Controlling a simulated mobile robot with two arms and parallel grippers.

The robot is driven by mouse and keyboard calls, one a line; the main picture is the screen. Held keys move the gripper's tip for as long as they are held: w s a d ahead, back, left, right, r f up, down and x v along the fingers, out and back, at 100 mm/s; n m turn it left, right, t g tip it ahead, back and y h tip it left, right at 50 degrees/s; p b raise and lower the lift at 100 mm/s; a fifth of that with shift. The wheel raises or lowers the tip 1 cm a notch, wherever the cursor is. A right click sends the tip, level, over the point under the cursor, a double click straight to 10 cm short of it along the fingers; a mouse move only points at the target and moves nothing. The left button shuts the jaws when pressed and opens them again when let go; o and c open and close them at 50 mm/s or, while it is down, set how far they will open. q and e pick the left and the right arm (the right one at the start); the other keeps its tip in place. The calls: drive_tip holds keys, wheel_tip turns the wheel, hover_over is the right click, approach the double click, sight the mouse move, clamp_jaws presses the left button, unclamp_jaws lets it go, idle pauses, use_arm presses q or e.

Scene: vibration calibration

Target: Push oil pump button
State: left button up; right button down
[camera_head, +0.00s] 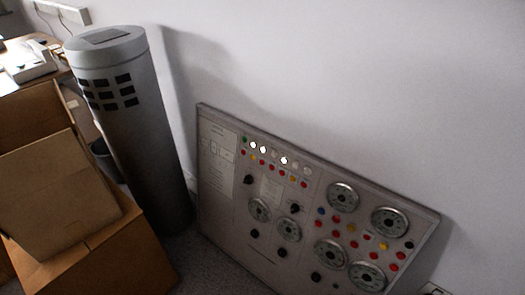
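A light grey control panel (229,222) leans against the white wall at the lower right of the head view. It carries round dials, such as one at its top (342,196), and black knobs. A row of small lamps runs along its upper left, and some, like this white lamp (284,160), are lit. Below them is a row of red and yellow buttons (270,167). More coloured buttons (352,228) sit among the dials on the right. The labels are too small to read, so I cannot tell which is the oil pump button. Neither gripper is in view.
A tall grey cylinder (150,140) with dark square openings stands left of the panel. Open cardboard boxes (60,195) fill the lower left. A desk with a white device (28,62) is at the upper left. Grey floor (212,262) shows between boxes and panel.

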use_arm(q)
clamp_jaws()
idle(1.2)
